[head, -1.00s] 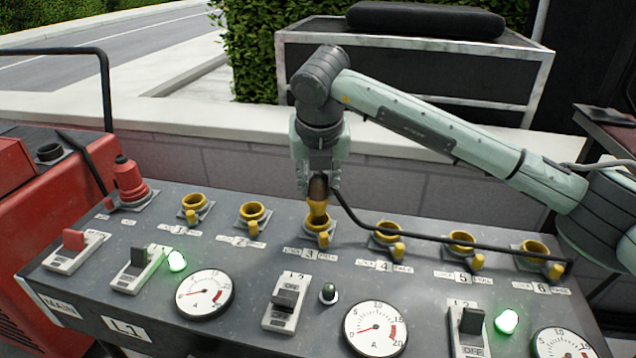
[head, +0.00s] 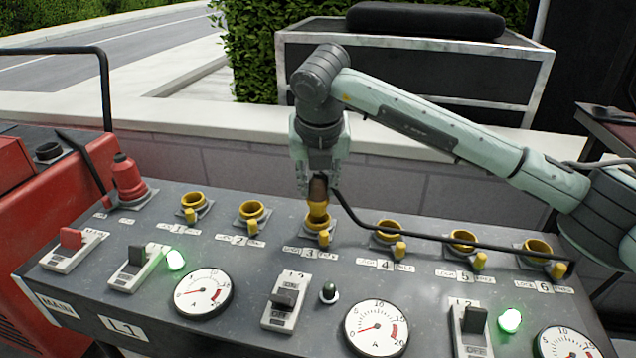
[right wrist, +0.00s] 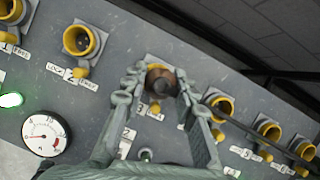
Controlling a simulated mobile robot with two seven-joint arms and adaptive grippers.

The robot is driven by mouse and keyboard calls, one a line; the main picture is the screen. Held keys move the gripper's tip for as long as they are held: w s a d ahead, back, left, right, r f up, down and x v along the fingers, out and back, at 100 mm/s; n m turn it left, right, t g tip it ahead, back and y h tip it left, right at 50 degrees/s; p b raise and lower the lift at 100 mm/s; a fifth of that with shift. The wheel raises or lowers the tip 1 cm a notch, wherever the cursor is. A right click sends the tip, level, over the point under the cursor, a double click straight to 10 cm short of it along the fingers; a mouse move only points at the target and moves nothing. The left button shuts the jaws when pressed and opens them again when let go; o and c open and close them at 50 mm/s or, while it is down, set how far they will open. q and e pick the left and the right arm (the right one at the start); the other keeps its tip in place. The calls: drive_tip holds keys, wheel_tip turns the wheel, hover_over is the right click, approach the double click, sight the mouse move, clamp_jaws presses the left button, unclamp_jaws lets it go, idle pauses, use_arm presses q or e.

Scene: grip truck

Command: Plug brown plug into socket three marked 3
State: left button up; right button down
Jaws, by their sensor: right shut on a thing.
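My right gripper (head: 318,190) is shut on the brown plug (head: 318,187), which has a yellow lower part and a black cable trailing to the right. It holds the plug upright at socket three (head: 316,222), the yellow ring with the label 3. The plug's lower end meets or overlaps the socket opening; how deep it sits cannot be told. In the right wrist view the brown plug (right wrist: 161,82) is between the fingers and covers most of socket three. My left gripper is not in view.
Other open yellow sockets stand in the row, such as socket two (head: 252,212) and socket four (head: 388,232). A red plug (head: 128,180) sits at the far left. The black cable (head: 450,240) lies across sockets four to six. Switches and gauges (head: 375,328) fill the front.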

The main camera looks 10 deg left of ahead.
sight(318, 197)
drive_tip(key=shift+f+b, duration=0.1)
drive_tip(key=shift+b, duration=0.2)
idle(0.4)
drive_tip(key=shift+f+b, duration=1.65)
drive_tip(key=shift+b, duration=0.2)
drive_tip(key=c, duration=1.1)
unclamp_jaws()
drive_tip(key=o, duration=0.3)
drive_tip(key=shift+r, duration=0.2)
